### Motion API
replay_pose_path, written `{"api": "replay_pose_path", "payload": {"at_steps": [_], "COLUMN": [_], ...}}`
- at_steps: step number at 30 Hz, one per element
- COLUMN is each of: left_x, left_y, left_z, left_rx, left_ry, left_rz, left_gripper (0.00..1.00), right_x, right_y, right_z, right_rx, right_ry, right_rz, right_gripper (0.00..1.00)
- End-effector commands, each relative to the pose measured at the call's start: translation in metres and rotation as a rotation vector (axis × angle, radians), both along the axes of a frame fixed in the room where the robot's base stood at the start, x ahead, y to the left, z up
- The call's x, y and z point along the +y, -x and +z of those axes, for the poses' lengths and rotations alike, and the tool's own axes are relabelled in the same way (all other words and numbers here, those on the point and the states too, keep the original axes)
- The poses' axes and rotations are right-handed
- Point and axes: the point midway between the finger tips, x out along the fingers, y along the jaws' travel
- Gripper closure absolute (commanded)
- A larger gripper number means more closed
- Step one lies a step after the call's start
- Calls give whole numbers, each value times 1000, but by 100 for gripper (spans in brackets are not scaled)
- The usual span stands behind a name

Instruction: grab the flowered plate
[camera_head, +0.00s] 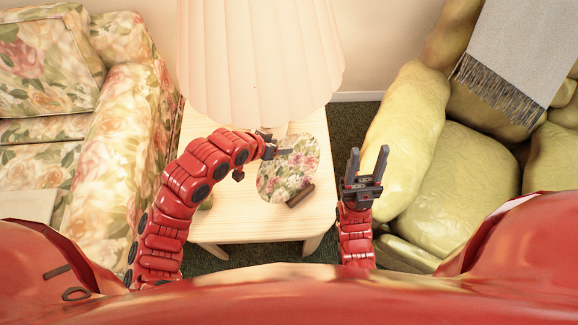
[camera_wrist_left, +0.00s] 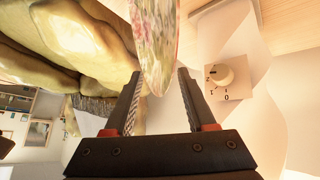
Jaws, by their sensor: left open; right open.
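The flowered plate (camera_head: 290,168) is round, with a pink and green floral pattern, on the right side of the pale wooden side table (camera_head: 230,226). A dark brown piece (camera_head: 300,195) shows at its lower edge. My left gripper (camera_head: 283,145) is open at the plate's upper left edge. In the left wrist view the plate (camera_wrist_left: 153,40) appears nearly edge-on, its near rim between the two open fingers (camera_wrist_left: 160,82). I cannot tell whether either finger touches it. My right gripper (camera_head: 368,162) is open and empty, to the right of the table.
A large lamp with a pleated cream shade (camera_head: 262,60) stands at the back of the table. A white box with a dial (camera_wrist_left: 225,77) shows beside the plate. A floral sofa (camera_head: 120,150) is left, a yellow-green armchair (camera_head: 460,180) right. Bare tabletop lies in front.

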Motion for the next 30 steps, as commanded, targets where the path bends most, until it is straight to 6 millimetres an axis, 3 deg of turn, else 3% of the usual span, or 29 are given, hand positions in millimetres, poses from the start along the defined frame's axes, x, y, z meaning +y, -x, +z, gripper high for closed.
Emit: {"api": "replay_pose_path", "payload": {"at_steps": [11,20,30], "left_x": [-4,-3,-3], "left_y": [-4,-4,-4], "left_z": [-7,-7,-7], "left_rx": [-1,-1,-1], "left_ry": [1,1,1], "left_rz": [2,2,2], "left_gripper": [46,100,100], "right_x": [0,0,0], "right_y": [0,0,0], "right_z": [1,1,1], "right_rx": [0,0,0], "right_ry": [0,0,0], "right_rz": [0,0,0], "right_gripper": [50,50,50]}}
